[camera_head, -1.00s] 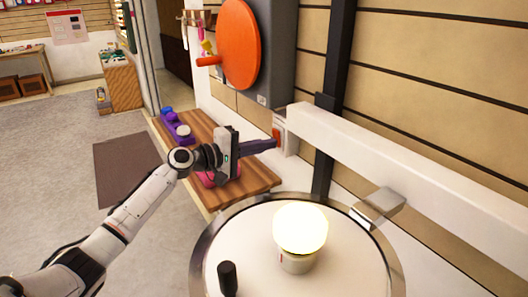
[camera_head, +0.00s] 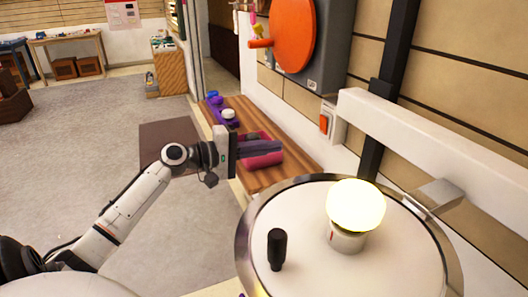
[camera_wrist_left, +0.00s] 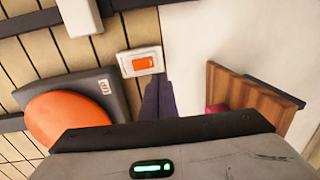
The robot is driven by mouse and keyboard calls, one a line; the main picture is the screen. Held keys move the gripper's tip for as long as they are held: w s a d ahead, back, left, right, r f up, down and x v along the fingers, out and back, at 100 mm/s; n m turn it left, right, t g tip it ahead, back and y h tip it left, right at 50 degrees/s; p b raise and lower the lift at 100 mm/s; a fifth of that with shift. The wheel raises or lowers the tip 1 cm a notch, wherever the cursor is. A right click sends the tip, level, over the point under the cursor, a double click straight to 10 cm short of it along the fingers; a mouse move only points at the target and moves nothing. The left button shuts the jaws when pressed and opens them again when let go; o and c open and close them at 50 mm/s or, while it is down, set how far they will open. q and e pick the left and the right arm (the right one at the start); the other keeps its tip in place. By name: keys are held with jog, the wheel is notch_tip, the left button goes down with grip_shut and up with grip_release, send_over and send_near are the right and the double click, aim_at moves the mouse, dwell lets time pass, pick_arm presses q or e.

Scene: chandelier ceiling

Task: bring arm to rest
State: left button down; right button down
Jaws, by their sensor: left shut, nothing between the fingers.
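My left arm comes in from the left in the head view. Its gripper (camera_head: 279,148) is shut and empty, pointing right over the wooden bench. In the left wrist view, the dark purple fingers (camera_wrist_left: 158,98) lie together. A white wall switch with an orange rocker (camera_head: 326,121) is beyond and above the fingertips, apart from them. The switch also shows in the left wrist view (camera_wrist_left: 141,62). My right gripper is not in view.
A round white table with a metal rim (camera_head: 246,240) carries a lit bulb (camera_head: 355,205) and a black handle (camera_head: 277,248). The wooden bench (camera_head: 282,178) holds purple and pink items. An orange disc (camera_head: 293,35) is on a grey wall panel. Grey floor lies open at left.

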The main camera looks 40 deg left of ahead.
pick_arm(q)
jog(key=shift+s+a+f, duration=0.15)
jog(key=shift+s+a, duration=0.15)
jog(key=shift+s, duration=0.35)
jog(key=s+d+f+m+g+y, duration=0.1)
jog(key=s+d+f+m+g, duration=0.2)
jog(key=f, duration=0.5)
jog(key=s+d+f+m+y, duration=0.1)
jog(key=s+d+f, duration=0.25)
jog(key=f, duration=0.55)
jog(key=s+d+f+m+g+y, duration=0.1)
jog(key=s+d+f+m+g, duration=0.1)
jog(key=d+f, duration=0.45)
jog(key=s+d+f+m+g, duration=0.1)
jog(key=s+d+f+m, duration=0.3)
jog(key=s+d, duration=0.3)
jog(key=s+d+f+m+y, duration=0.1)
jog(key=s+d+f+m, duration=0.4)
jog(key=s+d+f, duration=0.2)
jog(key=s+d, duration=0.1)
jog(key=s, duration=0.1)
jog(key=shift+s+g, duration=0.4)
jog(key=shift+d+f, duration=0.1)
